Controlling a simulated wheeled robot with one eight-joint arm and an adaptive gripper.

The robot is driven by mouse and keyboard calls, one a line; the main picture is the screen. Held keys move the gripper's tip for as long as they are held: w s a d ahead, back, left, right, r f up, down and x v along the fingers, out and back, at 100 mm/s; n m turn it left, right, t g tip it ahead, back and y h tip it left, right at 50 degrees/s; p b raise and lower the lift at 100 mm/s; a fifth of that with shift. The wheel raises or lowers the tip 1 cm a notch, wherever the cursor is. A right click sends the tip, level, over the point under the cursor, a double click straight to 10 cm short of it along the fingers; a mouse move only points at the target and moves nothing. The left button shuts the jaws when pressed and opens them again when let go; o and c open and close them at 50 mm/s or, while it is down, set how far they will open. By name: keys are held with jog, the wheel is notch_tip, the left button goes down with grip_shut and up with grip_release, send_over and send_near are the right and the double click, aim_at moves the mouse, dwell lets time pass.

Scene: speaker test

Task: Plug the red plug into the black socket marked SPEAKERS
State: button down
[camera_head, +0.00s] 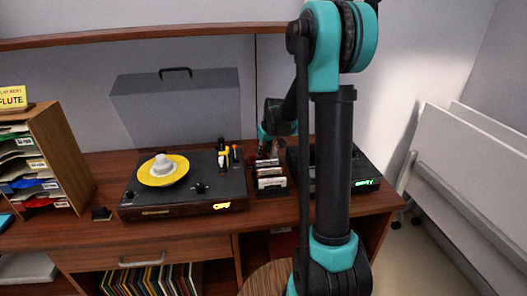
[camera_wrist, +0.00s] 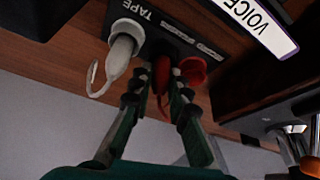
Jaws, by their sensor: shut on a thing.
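In the wrist view, my gripper (camera_wrist: 155,90) is shut on the red plug (camera_wrist: 162,76), which shows between its fingers. A red rounded part (camera_wrist: 194,69) shows just right of the right finger; I cannot tell whether it belongs to the same plug. Behind them is a black socket strip (camera_wrist: 168,32) with a TAPE label and smaller lettering too faint to read. The fingers hide the plug's tip, so I cannot tell whether it is in a socket. In the head view, my gripper (camera_head: 266,140) is partly behind my arm, and the plug cannot be made out.
A pale plug (camera_wrist: 122,46) with a hooked cable sits by the TAPE label. A white VOICE sign (camera_wrist: 257,20) is close at the right. The turntable (camera_head: 185,185), card box (camera_head: 270,180) and black unit (camera_head: 362,172) stand on the wooden desk (camera_head: 262,219).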

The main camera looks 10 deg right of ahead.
dwell(0.3)
jog(key=c, duration=1.4)
grip_release()
jog(key=shift+o, duration=0.3)
jog(key=o, duration=0.4)
jog(key=shift+c, duration=0.2)
jog(key=shift+r, duration=2.5)
